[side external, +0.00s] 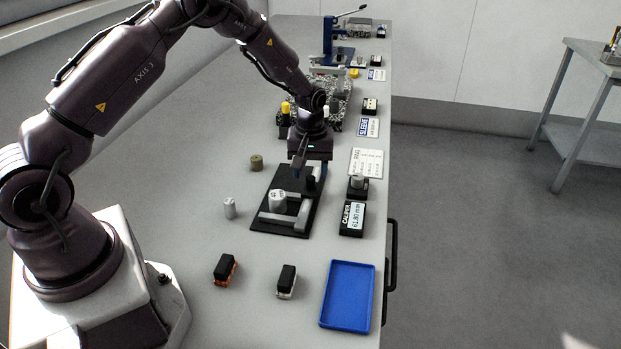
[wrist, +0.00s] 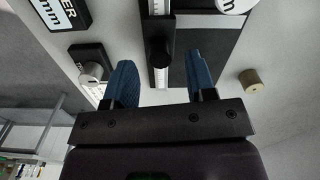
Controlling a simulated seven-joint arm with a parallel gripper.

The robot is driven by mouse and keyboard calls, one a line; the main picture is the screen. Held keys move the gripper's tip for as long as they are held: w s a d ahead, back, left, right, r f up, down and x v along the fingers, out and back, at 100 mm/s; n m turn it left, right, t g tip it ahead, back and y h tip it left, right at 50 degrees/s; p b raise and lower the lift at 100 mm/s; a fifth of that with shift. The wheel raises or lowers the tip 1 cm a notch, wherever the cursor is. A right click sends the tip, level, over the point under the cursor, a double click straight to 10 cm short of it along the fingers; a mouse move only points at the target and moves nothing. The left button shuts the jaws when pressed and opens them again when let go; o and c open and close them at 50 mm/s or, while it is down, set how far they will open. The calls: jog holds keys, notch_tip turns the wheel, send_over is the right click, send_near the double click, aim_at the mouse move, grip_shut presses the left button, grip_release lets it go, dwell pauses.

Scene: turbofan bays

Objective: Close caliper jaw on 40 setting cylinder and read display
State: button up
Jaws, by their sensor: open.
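The caliper is a pale rail with jaws on a black plate (side external: 262,223). The light grey setting cylinder (side external: 278,201) stands upright at the jaws; only its edge shows at the top of the wrist view (wrist: 235,4). A black knob (side external: 310,184) stands on the rail, also in the wrist view (wrist: 158,52). My gripper (side external: 310,170) is open and empty over the knob's end of the plate. In the wrist view its blue fingers (wrist: 161,75) lie either side of the knob, with gaps. The caliper display (side external: 354,219) reads 61.80 mm.
A brass cylinder (side external: 256,162) and a small grey cylinder (side external: 229,208) stand left of the plate. Two black-topped blocks (side external: 225,268) (side external: 287,281) and an empty blue tray (side external: 347,296) are in front.

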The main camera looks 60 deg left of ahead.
aim_at(309, 193)
jog(key=shift+f, duration=1.45)
jog(key=shift+c, duration=0.5)
jog(key=c, duration=0.8)
jog(key=shift+s+d, duration=0.75)
jog(key=shift+d, duration=0.05)
jog(key=o, duration=0.9)
notch_tip(309, 193, up, 13)
